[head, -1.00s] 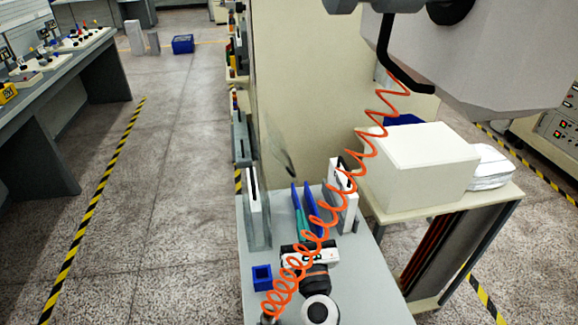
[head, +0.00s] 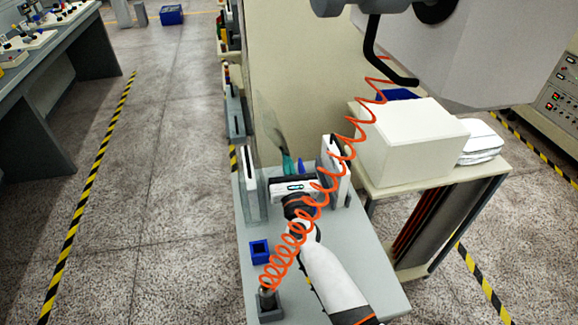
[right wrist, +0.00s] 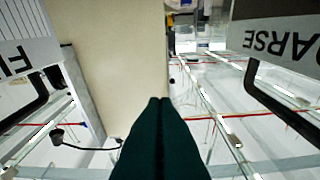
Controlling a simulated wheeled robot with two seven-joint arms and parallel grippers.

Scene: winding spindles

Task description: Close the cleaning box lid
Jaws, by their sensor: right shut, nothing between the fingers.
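My right gripper (head: 287,164) is over the far part of the grey table, between two upright white panels. Its dark green fingers also show shut and empty in the right wrist view (right wrist: 160,102). A faint see-through sheet (head: 272,125) seems to stand upright beyond the gripper; I cannot tell surely that it is the cleaning box lid. Clear edges (right wrist: 205,98) show around the fingers in the right wrist view, but the box outline is unclear. I cannot tell whether the fingers touch anything clear. My left gripper is out of view.
White panels stand left (head: 251,197) and right (head: 335,172) of the gripper. A small blue holder (head: 260,251) and a coiled orange hose (head: 284,262) are at the table's left front. A white box (head: 412,145) stands on the right side table.

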